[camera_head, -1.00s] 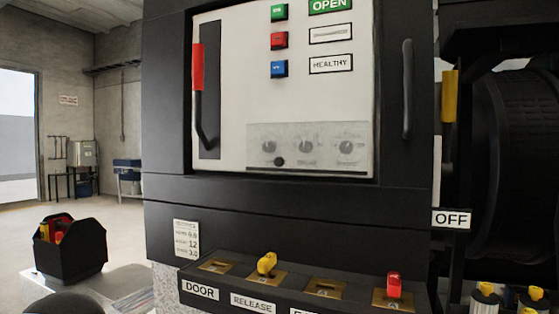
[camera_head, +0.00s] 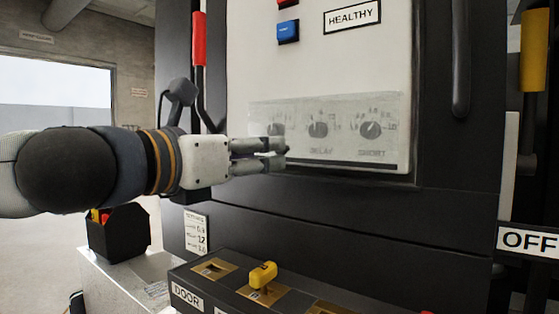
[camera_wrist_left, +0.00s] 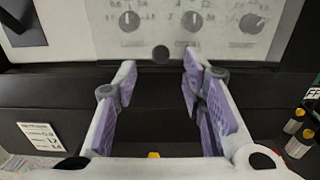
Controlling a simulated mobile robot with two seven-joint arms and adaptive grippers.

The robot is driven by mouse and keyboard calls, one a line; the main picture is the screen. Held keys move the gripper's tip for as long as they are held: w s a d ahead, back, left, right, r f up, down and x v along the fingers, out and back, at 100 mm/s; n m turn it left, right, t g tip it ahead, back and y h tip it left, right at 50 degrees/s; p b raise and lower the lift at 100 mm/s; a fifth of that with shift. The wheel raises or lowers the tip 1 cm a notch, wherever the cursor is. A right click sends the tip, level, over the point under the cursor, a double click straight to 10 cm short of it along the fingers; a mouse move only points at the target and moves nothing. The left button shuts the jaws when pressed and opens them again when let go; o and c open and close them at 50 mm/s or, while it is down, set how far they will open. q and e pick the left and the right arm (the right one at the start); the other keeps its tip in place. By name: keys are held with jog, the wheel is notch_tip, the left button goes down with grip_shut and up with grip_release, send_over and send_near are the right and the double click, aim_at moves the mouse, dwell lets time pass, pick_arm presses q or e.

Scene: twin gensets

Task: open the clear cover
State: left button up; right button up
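The clear cover (camera_head: 345,112) lies flat over a row of dials at the bottom of the white panel. It looks shut. My right gripper is out of view.
A red-handled lever (camera_head: 198,40) is left of the panel, close above my left arm. A black vertical handle (camera_head: 461,65) is on the right. Below, a ledge carries a yellow switch (camera_head: 263,275) and a DOOR label (camera_head: 187,296). A black toolbox (camera_head: 118,232) stands lower left.

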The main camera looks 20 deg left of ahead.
aim_at(312, 130)
pick_arm(q)
jog(key=x, duration=0.4)
jog(key=shift+w+d+r, duration=0.1)
jog(key=shift+w+d, duration=0.05)
jog(key=shift+w, duration=0.15)
grip_shut()
